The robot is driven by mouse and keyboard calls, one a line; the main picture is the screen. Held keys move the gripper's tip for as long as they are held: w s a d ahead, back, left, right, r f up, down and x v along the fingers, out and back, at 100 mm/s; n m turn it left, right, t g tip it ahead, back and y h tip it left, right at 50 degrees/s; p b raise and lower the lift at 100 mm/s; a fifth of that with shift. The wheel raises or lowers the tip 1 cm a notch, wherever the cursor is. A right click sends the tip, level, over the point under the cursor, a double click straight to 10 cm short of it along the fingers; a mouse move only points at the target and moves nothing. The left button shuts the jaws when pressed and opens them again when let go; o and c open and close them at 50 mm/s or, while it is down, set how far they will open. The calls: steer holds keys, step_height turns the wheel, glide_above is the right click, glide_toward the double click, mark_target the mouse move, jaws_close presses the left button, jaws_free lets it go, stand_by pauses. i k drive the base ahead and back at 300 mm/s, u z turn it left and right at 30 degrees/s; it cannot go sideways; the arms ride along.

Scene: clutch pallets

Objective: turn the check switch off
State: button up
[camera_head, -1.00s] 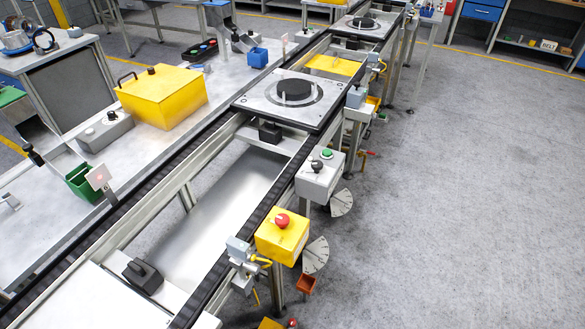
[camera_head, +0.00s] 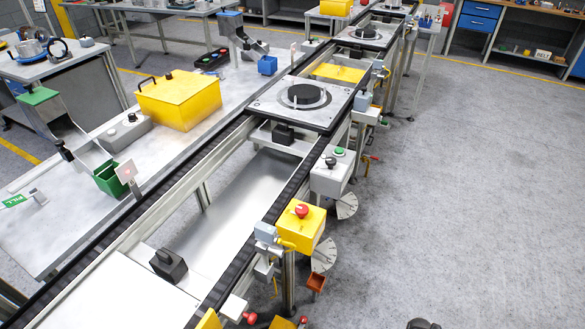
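A grey control box (camera_head: 331,177) with a green button and a black knob is mounted on the right side of the conveyor. A second grey box (camera_head: 125,133) with a black knob and a small light button stands on the left table. No label is legible, so I cannot tell which is the check switch or how its knob is set. My gripper cannot be made out; only a dark part (camera_head: 423,324) shows at the bottom edge, too cut off to identify.
A yellow box (camera_head: 301,229) with a red button sits nearer on the conveyor's right side. A pallet with a black disc (camera_head: 304,95) rests on the rails. A yellow lidded box (camera_head: 180,98) and green bin (camera_head: 110,180) stand on the left table. The floor (camera_head: 460,190) at right is clear.

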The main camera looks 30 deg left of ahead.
mark_target(331, 162)
steer(key=u, duration=1.1)
steer(key=k, duration=1.05)
steer(key=z, duration=0.15)
steer(key=i, duration=0.95)
